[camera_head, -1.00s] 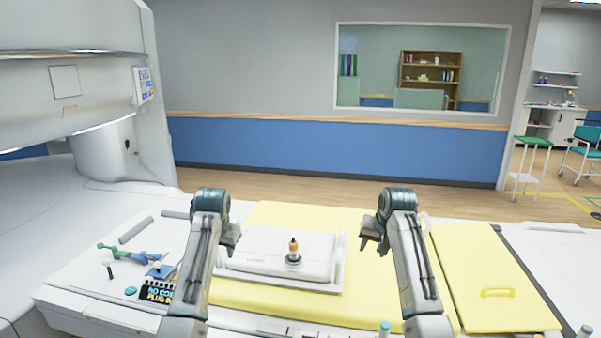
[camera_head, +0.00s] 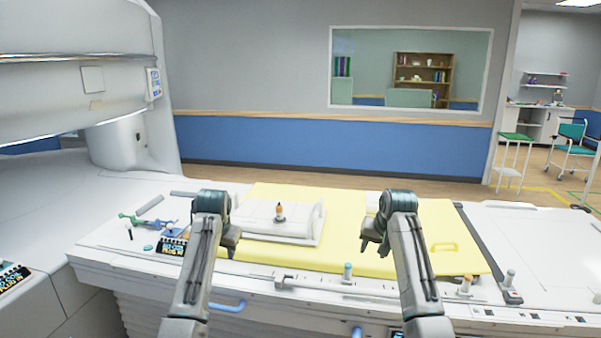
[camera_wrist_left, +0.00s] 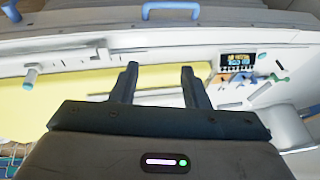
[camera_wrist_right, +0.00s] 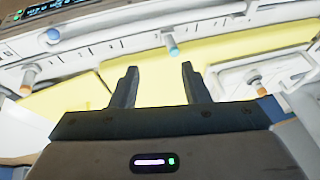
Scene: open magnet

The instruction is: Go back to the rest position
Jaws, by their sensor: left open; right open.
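My left gripper (camera_head: 230,238) is in the left middle of the head view, in front of the patient table. It is open and empty, and its two fingers stand apart in the left wrist view (camera_wrist_left: 158,85). My right gripper (camera_head: 374,240) is right of centre in the head view, in front of the yellow pad. It is open and empty, with its fingers apart in the right wrist view (camera_wrist_right: 159,85). Both forearms are raised side by side. Neither gripper visibly touches anything.
The yellow pad (camera_head: 345,250) lies on the table with a white coil unit (camera_head: 255,222) bearing an orange-tipped plug (camera_head: 279,212). Coloured small parts (camera_head: 150,222) lie at left. The scanner (camera_head: 70,90) stands at left. Blue handles (camera_head: 228,306) edge the table front.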

